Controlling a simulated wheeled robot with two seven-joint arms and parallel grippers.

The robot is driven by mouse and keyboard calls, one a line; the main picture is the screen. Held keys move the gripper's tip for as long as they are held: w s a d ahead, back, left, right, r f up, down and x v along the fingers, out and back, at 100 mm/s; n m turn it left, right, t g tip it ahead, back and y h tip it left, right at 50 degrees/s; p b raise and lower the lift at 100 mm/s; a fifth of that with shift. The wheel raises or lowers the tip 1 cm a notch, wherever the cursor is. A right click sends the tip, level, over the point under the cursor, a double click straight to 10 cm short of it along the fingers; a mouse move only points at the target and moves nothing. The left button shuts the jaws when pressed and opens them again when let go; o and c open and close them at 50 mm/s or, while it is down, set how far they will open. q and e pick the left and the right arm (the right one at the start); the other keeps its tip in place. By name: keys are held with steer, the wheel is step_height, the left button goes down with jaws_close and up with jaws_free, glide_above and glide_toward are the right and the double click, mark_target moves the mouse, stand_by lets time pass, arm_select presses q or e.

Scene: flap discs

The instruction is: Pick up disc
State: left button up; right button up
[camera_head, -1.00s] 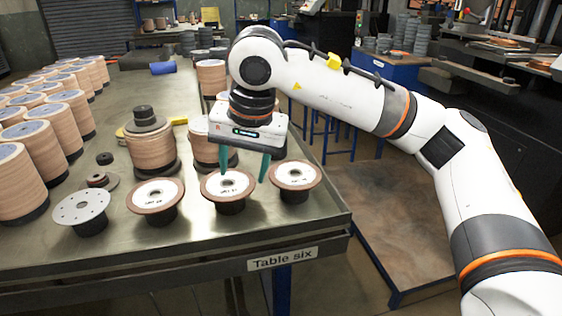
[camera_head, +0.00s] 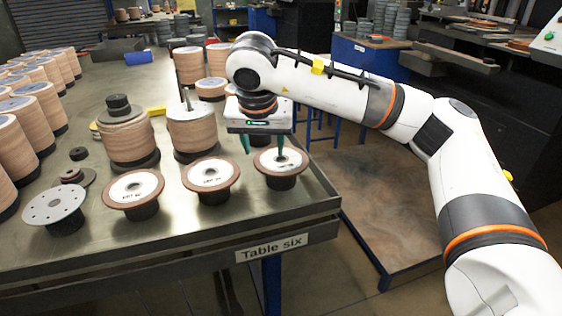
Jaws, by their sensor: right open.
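Three flap discs with white faces and brown rims sit on dark stands near the front edge of the table: a left disc (camera_head: 133,188), a middle disc (camera_head: 210,175) and a right disc (camera_head: 291,166). My right gripper (camera_head: 264,152) points down with its two green fingers apart and nothing between them. Its fingertips appear at the right disc, one near its left rim and one over its face. I cannot tell whether they touch it. My left gripper is not in view.
A grey plate with holes (camera_head: 53,204) stands left of the discs on the metal table (camera_head: 75,254). Tall stacks of discs (camera_head: 126,138) stand behind, one with a spindle (camera_head: 192,128). More stacks fill the left side. A low platform (camera_head: 380,215) lies right of the table.

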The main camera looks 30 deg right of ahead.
steer(key=shift+x, duration=1.1)
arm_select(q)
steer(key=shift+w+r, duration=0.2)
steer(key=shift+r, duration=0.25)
